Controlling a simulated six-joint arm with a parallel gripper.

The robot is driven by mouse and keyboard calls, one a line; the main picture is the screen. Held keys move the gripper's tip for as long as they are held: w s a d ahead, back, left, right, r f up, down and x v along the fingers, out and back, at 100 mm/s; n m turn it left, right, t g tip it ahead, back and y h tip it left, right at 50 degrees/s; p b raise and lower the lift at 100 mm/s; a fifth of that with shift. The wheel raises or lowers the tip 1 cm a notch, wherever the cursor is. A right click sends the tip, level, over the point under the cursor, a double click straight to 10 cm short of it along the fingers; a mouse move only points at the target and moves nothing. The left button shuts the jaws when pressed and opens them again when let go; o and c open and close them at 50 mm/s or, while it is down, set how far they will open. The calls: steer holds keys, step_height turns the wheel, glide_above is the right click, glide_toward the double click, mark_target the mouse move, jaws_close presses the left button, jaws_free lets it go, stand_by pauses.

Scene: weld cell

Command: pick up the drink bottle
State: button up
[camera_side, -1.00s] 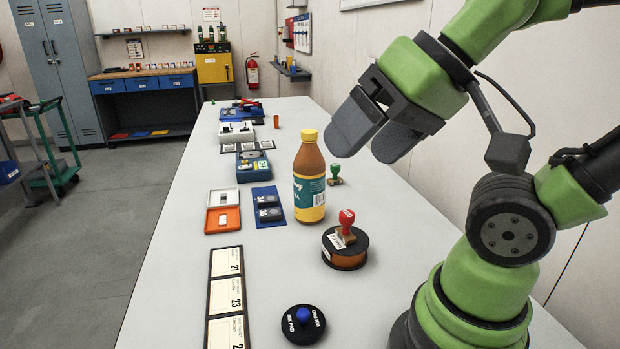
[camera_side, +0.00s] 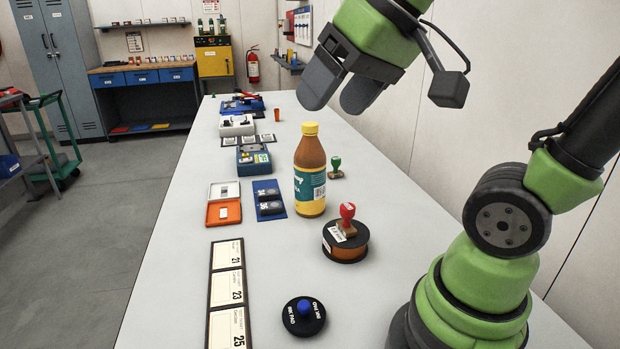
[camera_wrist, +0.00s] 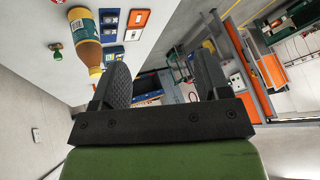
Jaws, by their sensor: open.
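The drink bottle (camera_side: 310,172) stands upright on the table, amber-brown with a yellow cap, a yellow base and a teal and white label. My gripper (camera_side: 335,100) is open and empty, above the table and just above and to the right of the bottle's cap in the side view. The fingers do not touch the bottle there. In the wrist view the bottle (camera_wrist: 86,42) is at the upper left, outside the two spread fingers of my gripper (camera_wrist: 163,82), its cap end near the left finger.
A red-handled stamp (camera_side: 346,222) on a round black-and-orange base stands in front of the bottle. A green stamp (camera_side: 336,168) stands behind it. A blue tray (camera_side: 269,200) and orange tray (camera_side: 224,212) lie left. A round ink pad (camera_side: 303,318) and label cards (camera_side: 227,288) are nearer.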

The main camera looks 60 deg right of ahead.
steer(key=w+d+r, duration=0.1)
steer(key=w+d, duration=0.5)
steer(key=w, duration=0.1)
steer(key=n+g+h, duration=0.1)
steer(key=n+g, duration=0.1)
steer(key=n, duration=0.1)
glide_toward(311, 124)
steer(key=x, duration=0.5)
steer(key=shift+s+d, duration=0.15)
steer(key=shift+s, duration=0.1)
steer(key=shift+x, duration=3.05)
steer(key=shift+w+r, duration=0.1)
steer(key=shift+w, duration=0.1)
jaws_close()
